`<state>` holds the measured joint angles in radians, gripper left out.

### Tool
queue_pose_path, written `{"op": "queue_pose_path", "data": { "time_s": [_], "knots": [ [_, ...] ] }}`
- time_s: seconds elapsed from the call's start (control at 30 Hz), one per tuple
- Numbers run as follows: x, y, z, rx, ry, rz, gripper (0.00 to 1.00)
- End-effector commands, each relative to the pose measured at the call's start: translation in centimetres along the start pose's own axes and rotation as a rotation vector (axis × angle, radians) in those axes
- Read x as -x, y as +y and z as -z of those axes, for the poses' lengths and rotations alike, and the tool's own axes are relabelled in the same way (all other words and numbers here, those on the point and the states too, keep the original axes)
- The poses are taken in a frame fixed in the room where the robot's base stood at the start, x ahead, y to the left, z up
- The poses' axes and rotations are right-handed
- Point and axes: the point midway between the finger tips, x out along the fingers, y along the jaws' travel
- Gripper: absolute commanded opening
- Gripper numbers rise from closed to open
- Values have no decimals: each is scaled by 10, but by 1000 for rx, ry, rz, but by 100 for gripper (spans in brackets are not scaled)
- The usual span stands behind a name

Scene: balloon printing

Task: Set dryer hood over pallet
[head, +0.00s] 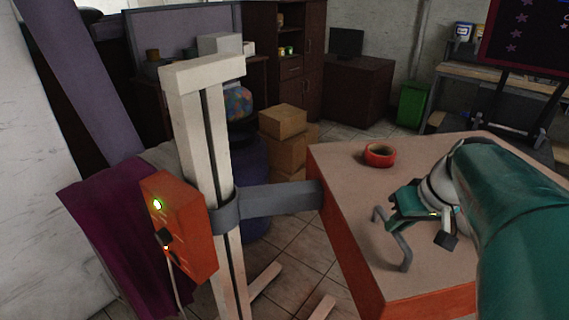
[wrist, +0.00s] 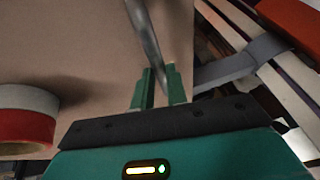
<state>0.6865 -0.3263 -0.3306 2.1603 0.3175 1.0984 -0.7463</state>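The dryer hood (head: 345,200) looks like the broad slab with a tan top and orange sides at the right of the head view. A grey arm (head: 275,198) joins it to a white post (head: 202,130) carrying an orange control box (head: 178,228). A bent grey handle (head: 404,250) stands on its top. My gripper (wrist: 160,88) is at the handle, which runs between its two green, close-set fingers and appears gripped. A magenta cloth (head: 110,235) hangs behind the post at left; whether the pallet is under it I cannot tell.
A red-and-white tape roll (head: 380,155) lies on the tan top near its far edge. Cardboard boxes (head: 284,148) and a dark blue drum (head: 248,180) stand behind the grey arm. The post's white feet (head: 264,283) lie on the tiled floor.

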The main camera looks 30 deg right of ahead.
Motion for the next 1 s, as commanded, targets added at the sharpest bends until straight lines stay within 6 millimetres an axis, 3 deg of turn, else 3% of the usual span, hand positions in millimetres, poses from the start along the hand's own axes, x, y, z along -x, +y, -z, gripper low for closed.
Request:
{"op": "queue_pose_path", "data": {
  "time_s": [0.47,0.5,0.6,1.0],
  "knots": [
    [-2,-4,-4,-2,-14,15,0],
    [-2,-4,-4,-2,-14,16,18],
    [-1,-4,-4,-2,-13,14,36],
    [7,-4,-3,-3,-7,8,36]
  ]
}}
